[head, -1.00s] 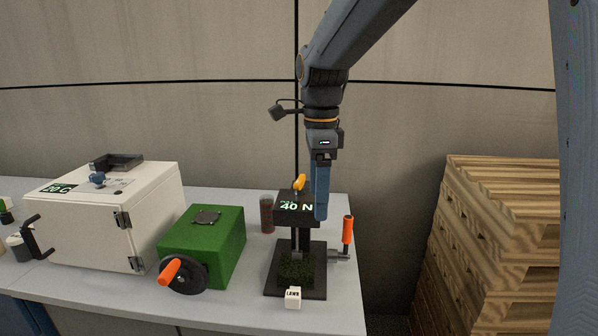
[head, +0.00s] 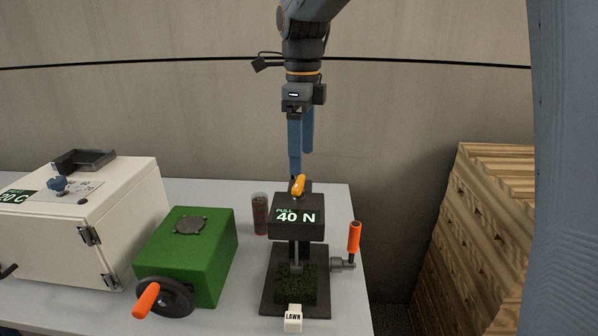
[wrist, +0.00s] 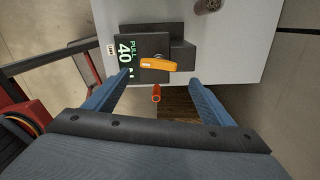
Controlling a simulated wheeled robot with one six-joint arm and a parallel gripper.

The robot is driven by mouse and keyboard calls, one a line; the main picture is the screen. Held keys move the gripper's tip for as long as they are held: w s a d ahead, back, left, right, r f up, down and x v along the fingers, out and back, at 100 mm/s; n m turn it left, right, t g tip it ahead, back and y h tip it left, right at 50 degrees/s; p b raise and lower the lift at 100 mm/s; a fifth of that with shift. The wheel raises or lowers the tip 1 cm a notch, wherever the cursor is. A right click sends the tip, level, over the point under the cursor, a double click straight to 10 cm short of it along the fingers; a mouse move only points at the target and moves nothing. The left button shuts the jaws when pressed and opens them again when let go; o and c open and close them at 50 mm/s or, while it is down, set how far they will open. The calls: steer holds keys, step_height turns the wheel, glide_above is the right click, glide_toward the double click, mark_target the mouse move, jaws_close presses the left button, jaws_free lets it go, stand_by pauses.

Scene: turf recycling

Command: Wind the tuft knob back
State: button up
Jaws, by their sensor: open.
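The tuft tester is a dark stand (head: 297,229) with a display reading "PULL 40 N". An orange knob (head: 297,186) sits on its top, and it also shows in the wrist view (wrist: 158,65). A crank with an orange handle (head: 354,237) sticks out from the stand's right side. A green turf sample (head: 296,285) lies on the stand's base under the head. My gripper (head: 300,165) hangs above the stand, pointing down, with its blue fingers apart and empty. In the wrist view my gripper (wrist: 157,88) has the orange crank handle (wrist: 156,93) below, between its fingers.
A green box (head: 190,255) with an orange-handled wheel stands left of the tester, and a white "20 C" cabinet (head: 85,225) further left. A clear tube (head: 260,214) stands behind. A white "LAWN" block (head: 293,318) sits in front. Stacked pallets (head: 470,250) stand to the right.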

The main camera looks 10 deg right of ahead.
mark_target(300, 181)
steer(key=f, duration=0.2)
steer(key=f+p, duration=0.1)
steer(key=f, duration=0.3)
steer(key=shift+s+a+f, duration=0.1)
steer(key=shift+a+f, duration=0.2)
steer(key=shift+f, duration=0.1)
steer(key=shift+c, duration=0.6)
steer(key=c, duration=1)
steer(key=shift+o, duration=0.2)
steer(key=shift+n+p, duration=0.3)
steer(key=shift+p, duration=0.05)
